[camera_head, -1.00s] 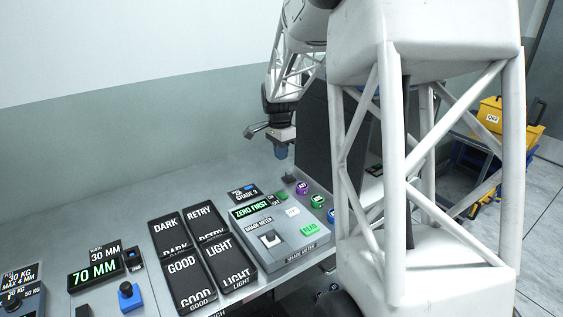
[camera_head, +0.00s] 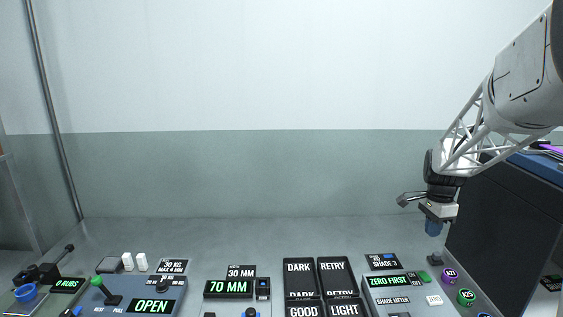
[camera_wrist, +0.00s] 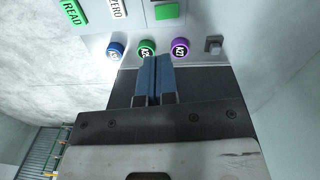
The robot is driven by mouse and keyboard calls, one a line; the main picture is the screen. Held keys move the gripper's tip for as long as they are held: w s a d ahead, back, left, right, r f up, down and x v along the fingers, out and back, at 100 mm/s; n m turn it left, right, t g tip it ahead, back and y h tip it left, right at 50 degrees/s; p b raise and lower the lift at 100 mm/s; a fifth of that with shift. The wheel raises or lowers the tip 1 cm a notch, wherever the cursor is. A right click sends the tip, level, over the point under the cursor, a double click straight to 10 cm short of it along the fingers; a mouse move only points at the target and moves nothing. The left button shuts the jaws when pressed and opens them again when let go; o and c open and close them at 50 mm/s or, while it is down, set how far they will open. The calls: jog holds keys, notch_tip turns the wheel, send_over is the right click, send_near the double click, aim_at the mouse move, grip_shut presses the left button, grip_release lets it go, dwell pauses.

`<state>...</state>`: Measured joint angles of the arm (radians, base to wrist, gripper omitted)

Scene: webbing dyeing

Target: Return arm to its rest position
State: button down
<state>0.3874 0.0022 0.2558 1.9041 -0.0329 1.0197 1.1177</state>
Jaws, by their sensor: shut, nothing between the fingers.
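My gripper (camera_head: 433,228) is at the right of the head view, pointing down above the right end of the grey bench. In the wrist view its two blue fingers (camera_wrist: 154,78) are together with nothing between them.
The shade meter (camera_head: 386,281) and the dark tray block (camera_head: 318,265) labelled DARK, RETRY, GOOD and LIGHT stand on the bench. A control box (camera_head: 130,290) reading OPEN is at left. A large dark cabinet (camera_head: 505,225) stands close right of my gripper. The back of the bench is bare.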

jog(key=s+a+r+n, duration=0.4)
jog(key=s+a, duration=0.3)
jog(key=a, duration=0.2)
jog(key=s+a+n+t, duration=0.1)
jog(key=s+a+n, duration=0.5)
jog(key=s, duration=0.6)
jog(key=s+a+n+t, duration=0.2)
jog(key=s+a+n, duration=0.4)
jog(key=s+a, duration=0.4)
jog(key=s, duration=0.3)
jog(key=shift+s+a+r+n, duration=0.25)
jog(key=shift+s+r+n, duration=0.05)
jog(key=shift+r+n, duration=0.1)
jog(key=shift+w, duration=0.2)
dwell(0.8)
